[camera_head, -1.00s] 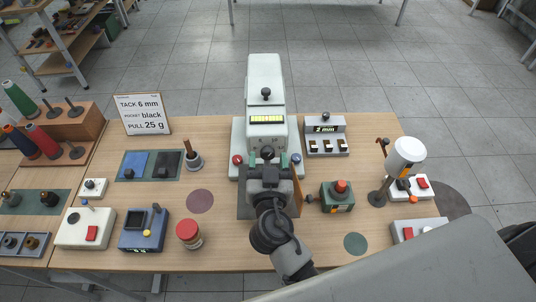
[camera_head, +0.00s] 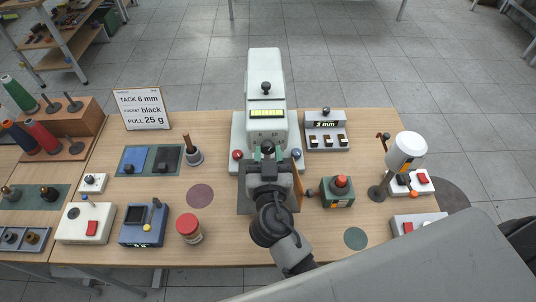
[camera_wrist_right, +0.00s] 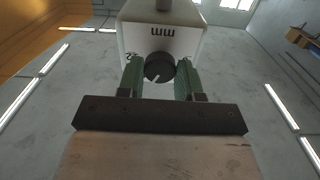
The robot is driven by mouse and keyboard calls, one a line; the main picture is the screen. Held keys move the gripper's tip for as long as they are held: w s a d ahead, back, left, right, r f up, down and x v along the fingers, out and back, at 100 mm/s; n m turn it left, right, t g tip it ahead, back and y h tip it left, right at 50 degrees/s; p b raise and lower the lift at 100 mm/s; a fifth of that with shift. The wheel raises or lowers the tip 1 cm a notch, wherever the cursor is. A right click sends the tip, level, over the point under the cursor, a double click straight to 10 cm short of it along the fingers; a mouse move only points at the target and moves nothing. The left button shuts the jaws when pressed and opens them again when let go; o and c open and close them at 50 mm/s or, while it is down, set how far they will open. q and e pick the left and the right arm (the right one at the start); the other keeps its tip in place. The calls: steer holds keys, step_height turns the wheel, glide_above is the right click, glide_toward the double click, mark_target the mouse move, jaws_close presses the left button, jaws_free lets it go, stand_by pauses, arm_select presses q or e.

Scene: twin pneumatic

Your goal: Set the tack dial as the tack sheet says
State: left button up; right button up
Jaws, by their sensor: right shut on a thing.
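The tack sheet (camera_head: 142,109) stands at the back left of the bench and reads TACK 6 mm, pocket black, PULL 25 g. The pale machine (camera_head: 265,90) stands at the middle back. In the right wrist view the dark round tack dial (camera_wrist_right: 159,69) sits on a white face marked "mm". Its white pointer line points to the lower left. My left gripper is not in view.
A grey unit (camera_head: 325,138) reading "2 mm" is right of the machine. A green box with an orange button (camera_head: 338,194) and a white lamp-like head (camera_head: 405,152) stand further right. A red-lidded jar (camera_head: 189,226) is at the front left. Bare wood lies around the purple disc (camera_head: 200,195).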

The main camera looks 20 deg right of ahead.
steer(key=shift+f+n+b, duration=0.1)
steer(key=shift+n+b, duration=0.4)
steer(key=shift+n, duration=0.6)
steer(key=n, duration=0.2)
steer(key=shift+n+b, duration=0.3)
steer(key=n, duration=0.2)
steer(key=shift+n, duration=0.4)
steer(key=n, duration=0.3)
steer(key=shift+n, duration=0.3)
steer(key=n+p, duration=0.1)
steer(key=n, duration=0.1)
steer(key=shift+r+n, duration=0.2)
steer(key=shift+n, duration=0.2)
steer(key=n+p, duration=0.1)
steer(key=n, duration=0.2)
steer(key=shift+n, duration=0.3)
steer(key=n+p, duration=0.2)
steer(key=n, duration=0.1)
steer(key=shift+n+p, duration=0.4)
steer(key=shift+n, duration=0.9)
steer(key=shift+f, duration=0.1)
